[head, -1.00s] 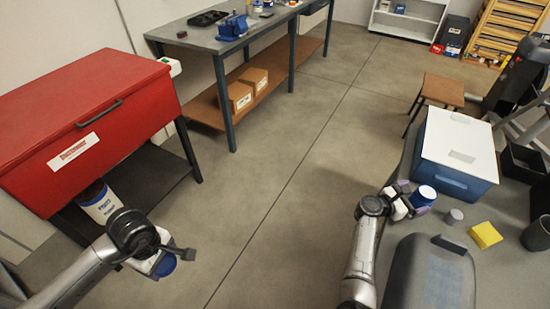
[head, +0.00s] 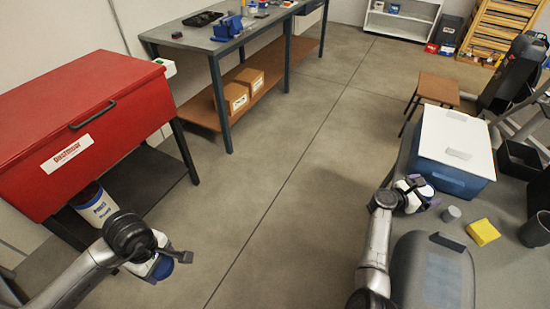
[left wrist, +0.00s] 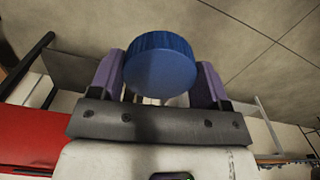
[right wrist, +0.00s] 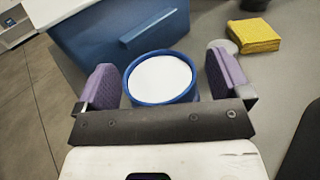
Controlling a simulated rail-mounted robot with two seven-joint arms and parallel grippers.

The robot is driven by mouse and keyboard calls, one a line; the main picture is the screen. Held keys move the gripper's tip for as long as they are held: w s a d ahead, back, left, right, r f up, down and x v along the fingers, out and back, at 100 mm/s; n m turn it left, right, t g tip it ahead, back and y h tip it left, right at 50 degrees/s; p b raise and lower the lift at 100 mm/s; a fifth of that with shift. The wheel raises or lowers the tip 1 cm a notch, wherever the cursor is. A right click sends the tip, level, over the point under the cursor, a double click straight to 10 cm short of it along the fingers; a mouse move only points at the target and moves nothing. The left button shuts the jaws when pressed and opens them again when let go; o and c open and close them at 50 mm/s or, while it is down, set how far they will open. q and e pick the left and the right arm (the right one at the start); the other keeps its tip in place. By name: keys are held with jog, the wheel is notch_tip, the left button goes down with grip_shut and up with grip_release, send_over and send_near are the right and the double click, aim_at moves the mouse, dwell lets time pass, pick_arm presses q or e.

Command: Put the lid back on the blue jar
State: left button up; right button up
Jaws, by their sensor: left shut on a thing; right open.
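My left gripper (head: 163,268) is shut on the round blue lid (left wrist: 160,66). It holds the lid in the air over the floor, low at the left of the head view. The blue jar (right wrist: 160,78) stands on the grey table at the right, and its mouth shows a white round inside a blue rim. My right gripper (right wrist: 163,85) is open, with one purple finger to each side of the jar and small gaps showing. In the head view the right gripper (head: 425,192) largely hides the jar.
A blue box with a white top (head: 458,140) stands just behind the jar. A grey cylinder (head: 451,214), a yellow sponge (head: 483,232) and a dark cup (head: 537,232) are to its right. A red cabinet (head: 85,125) is at the left. Open floor lies between the arms.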

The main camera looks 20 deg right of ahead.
dwell(0.3)
jog(key=c, duration=1.2)
